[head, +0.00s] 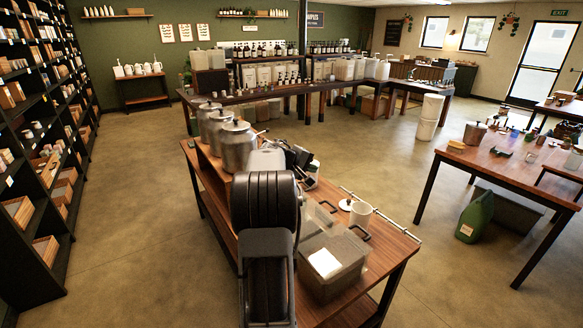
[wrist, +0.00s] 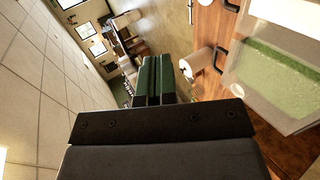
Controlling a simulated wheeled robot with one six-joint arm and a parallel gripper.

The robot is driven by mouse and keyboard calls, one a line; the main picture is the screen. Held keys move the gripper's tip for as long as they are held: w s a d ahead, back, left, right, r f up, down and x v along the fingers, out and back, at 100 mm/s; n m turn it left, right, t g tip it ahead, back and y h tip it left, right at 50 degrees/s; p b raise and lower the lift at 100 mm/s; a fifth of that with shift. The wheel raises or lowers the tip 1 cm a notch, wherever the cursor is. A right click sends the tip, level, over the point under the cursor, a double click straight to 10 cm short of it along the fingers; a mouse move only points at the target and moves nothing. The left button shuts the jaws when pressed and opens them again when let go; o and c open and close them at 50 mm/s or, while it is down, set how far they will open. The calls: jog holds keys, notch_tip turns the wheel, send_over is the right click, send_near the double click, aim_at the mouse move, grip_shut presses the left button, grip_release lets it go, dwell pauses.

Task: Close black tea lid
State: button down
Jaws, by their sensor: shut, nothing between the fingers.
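No label reading black tea can be made out. Metal canisters with closed lids, the nearest one (head: 237,148) largest, stand in a row on the wooden table behind my arm. Clear bins with black handles sit at the table's near end; the front bin (head: 345,282) holds something white. In the wrist view a bin (wrist: 232,78) has green contents under or inside it, and black handles beside it. My gripper (wrist: 152,75) is shut and empty, its dark green fingers together in the wrist view. In the head view it (head: 308,162) is above the table, beside the nearest canister, partly hidden by my arm.
Open floor lies between.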

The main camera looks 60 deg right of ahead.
jog(key=s+d+f+y+b, duration=0.1)
jog(key=d+f, duration=0.2)
jog(key=f, duration=0.2)
jog(key=s+d+f+t+y+b, duration=0.1)
jog(key=s+d+f, duration=0.1)
jog(key=f, duration=0.4)
jog(key=s+d+f+b, duration=0.1)
jog(key=s+d+f, duration=0.1)
jog(key=d+f, duration=0.2)
jog(key=shift+s+d+f+t+y, duration=0.15)
jog(key=shift+d+f+y, duration=0.05)
jog(key=shift+f, duration=0.3)
jog(key=shift+s+d+f+t+y, duration=0.1)
jog(key=shift+d+f+t+y, duration=0.1)
jog(key=shift+f, duration=0.25)
jog(key=shift+f+b, duration=0.4)
jog(key=shift+f, duration=0.4)
notch_tip(320, 180, up, 14)
jog(key=s+d+p, duration=0.1)
jog(key=d+p, duration=0.1)
jog(key=shift+d, duration=0.15)
jog(key=shift+s+f, duration=0.1)
